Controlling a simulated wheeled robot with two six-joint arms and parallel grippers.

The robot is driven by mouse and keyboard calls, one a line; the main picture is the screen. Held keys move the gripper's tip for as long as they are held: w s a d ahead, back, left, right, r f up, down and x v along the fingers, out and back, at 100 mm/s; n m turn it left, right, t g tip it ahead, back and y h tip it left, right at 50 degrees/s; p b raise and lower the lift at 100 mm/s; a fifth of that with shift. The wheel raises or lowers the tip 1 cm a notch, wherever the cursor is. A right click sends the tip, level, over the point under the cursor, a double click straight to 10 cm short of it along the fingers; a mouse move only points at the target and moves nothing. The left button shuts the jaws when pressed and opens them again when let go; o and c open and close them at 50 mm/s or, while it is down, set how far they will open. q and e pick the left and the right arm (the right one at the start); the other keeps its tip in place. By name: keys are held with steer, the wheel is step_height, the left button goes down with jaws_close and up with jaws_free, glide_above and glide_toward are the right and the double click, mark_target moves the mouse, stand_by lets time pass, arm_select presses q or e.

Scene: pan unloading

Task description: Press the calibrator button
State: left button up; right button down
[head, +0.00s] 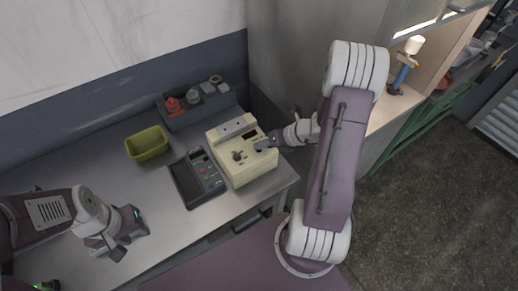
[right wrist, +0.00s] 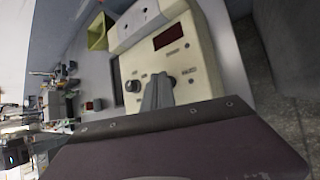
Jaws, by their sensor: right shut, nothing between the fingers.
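The calibrator is a cream box (head: 243,168) on the table near its right end. Its sloped face carries a dark red display, which shows in the right wrist view (right wrist: 168,37), and dark round controls, one a black knob (right wrist: 133,86). I cannot tell for sure which control is the button. My right gripper (head: 264,146) is over the right part of the face, shut and empty. In the right wrist view its fingertips (right wrist: 158,78) lie beside a second dark round control (right wrist: 169,82) and partly hide it; contact cannot be told. My left gripper (head: 118,253) hangs away at the table's left front; its jaws are unclear.
A green bin (head: 147,143) and a grey rack (head: 200,112) with a red item stand behind. A cabinet wall rises at the right.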

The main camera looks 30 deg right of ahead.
mark_target(261, 150)
steer(key=shift+r+p, duration=0.9)
steer(key=shift+r, duration=0.05)
step_height(261, 150, up, 6)
steer(key=p, duration=0.5)
steer(key=shift+p, duration=0.4)
steer(key=shift+f, duration=0.1)
